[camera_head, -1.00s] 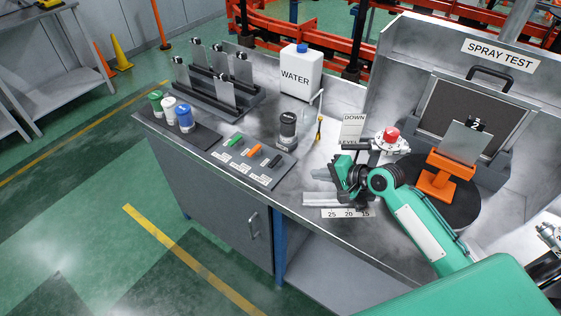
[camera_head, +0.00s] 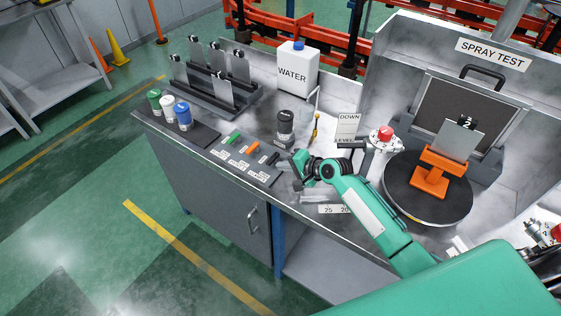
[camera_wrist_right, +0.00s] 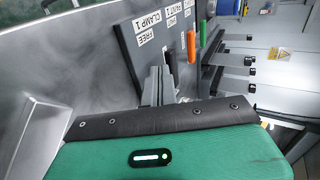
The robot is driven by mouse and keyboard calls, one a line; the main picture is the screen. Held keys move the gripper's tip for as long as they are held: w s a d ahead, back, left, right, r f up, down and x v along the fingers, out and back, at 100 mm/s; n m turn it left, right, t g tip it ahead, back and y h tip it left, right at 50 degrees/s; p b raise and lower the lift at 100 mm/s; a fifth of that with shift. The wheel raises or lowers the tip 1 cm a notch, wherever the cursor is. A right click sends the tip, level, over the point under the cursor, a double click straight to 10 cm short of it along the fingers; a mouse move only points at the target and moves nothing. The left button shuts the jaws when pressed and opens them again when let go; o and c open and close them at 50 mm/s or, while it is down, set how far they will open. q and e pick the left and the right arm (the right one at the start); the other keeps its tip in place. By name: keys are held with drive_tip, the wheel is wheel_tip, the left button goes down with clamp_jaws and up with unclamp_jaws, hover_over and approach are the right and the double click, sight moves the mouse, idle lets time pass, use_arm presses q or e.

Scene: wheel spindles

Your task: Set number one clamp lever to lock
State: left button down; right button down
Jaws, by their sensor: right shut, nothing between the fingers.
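The control panel (camera_head: 250,166) is a dark board near the front edge of the bench. It carries a green, an orange and a black handle with white labels. The black handle (camera_head: 271,158) is at its right end. It also shows in the right wrist view (camera_wrist_right: 171,66), beside a label reading CLAMP 1 (camera_wrist_right: 147,21) and one reading FREE (camera_wrist_right: 151,39). My right gripper (camera_head: 297,164) is shut and empty, just right of the black handle. In the wrist view its fingers (camera_wrist_right: 159,86) are close to that handle; contact cannot be told. My left gripper is out of view.
A black-capped cup (camera_head: 285,128) stands just behind the panel. Green, white and blue capped cups (camera_head: 169,108) stand to the left. A turntable (camera_head: 440,208) with an orange stand (camera_head: 431,184) is right of my arm.

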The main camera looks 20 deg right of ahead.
drive_tip(key=shift+w+a, duration=0.5)
drive_tip(key=shift+w, duration=0.15)
